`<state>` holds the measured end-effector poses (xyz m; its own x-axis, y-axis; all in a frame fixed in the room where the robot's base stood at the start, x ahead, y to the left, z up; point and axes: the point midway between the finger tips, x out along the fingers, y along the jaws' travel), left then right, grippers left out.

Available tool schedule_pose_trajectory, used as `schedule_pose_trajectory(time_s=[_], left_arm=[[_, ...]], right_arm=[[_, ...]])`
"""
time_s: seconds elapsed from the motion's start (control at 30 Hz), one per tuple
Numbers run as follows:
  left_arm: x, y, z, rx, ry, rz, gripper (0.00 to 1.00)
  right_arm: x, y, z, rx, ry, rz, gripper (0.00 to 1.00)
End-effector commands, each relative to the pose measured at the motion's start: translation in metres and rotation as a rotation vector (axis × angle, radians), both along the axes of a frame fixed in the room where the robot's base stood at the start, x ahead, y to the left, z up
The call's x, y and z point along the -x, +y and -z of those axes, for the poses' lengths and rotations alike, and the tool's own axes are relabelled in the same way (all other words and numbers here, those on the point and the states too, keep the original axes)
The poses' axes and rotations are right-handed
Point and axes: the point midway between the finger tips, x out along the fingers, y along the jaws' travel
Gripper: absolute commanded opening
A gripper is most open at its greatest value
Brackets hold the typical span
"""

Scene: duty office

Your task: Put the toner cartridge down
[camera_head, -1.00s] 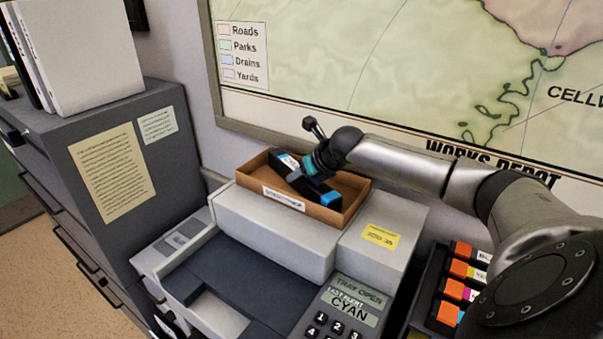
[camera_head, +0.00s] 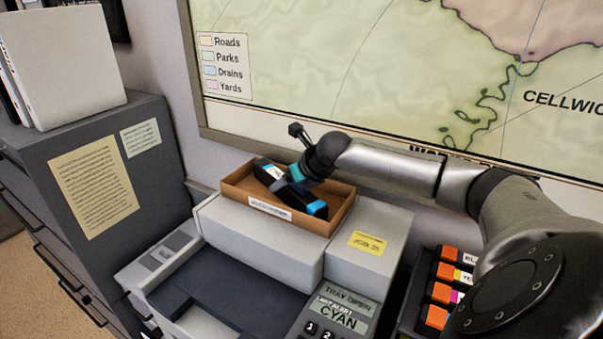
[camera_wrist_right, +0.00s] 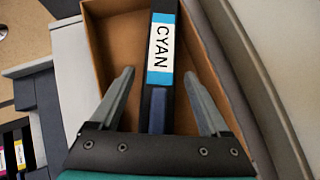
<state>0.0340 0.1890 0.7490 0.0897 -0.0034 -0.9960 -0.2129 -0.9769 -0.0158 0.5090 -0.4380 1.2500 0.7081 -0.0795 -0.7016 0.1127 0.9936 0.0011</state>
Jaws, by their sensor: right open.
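The toner cartridge (camera_head: 292,199) is black with cyan bands and a white label. It lies in an open cardboard box (camera_head: 312,224) on top of the printer, at a slant to the box walls. In the right wrist view the cartridge (camera_wrist_right: 160,85) shows its CYAN label up, within the box (camera_wrist_right: 118,40). My right gripper (camera_head: 297,178) reaches down into the box from the right. In the wrist view its fingers (camera_wrist_right: 159,73) are open, one on each side of the cartridge, with gaps visible. My left gripper is not in view.
The grey printer (camera_head: 255,238) has a display (camera_head: 340,313) reading TRAY OPEN and CYAN. A rack of several colour-marked cartridges (camera_head: 444,271) stands at right. A dark cabinet (camera_head: 155,180) with binders is at left. A map (camera_head: 330,60) hangs close behind the box.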

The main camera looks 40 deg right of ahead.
Motion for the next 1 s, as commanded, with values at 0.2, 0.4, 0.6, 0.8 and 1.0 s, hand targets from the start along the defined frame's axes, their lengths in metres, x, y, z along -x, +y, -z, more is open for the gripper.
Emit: schedule_pose_trajectory(time_s=[0.2, 0.4, 0.6, 0.8, 1.0], left_arm=[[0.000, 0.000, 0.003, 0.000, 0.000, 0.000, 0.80], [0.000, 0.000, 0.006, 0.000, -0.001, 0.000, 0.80], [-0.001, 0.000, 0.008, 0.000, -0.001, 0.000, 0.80], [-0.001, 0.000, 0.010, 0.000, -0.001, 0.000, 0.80], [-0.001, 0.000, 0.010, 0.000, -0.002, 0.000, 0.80]], right_arm=[[0.022, 0.001, -0.021, 0.006, 0.001, -0.001, 0.80], [0.039, 0.003, -0.038, 0.006, 0.002, -0.001, 0.80], [0.053, 0.006, -0.052, 0.005, 0.002, -0.002, 0.80], [0.065, 0.007, -0.065, 0.005, 0.001, -0.002, 0.80], [0.073, 0.008, -0.073, 0.002, 0.000, -0.002, 0.80]])
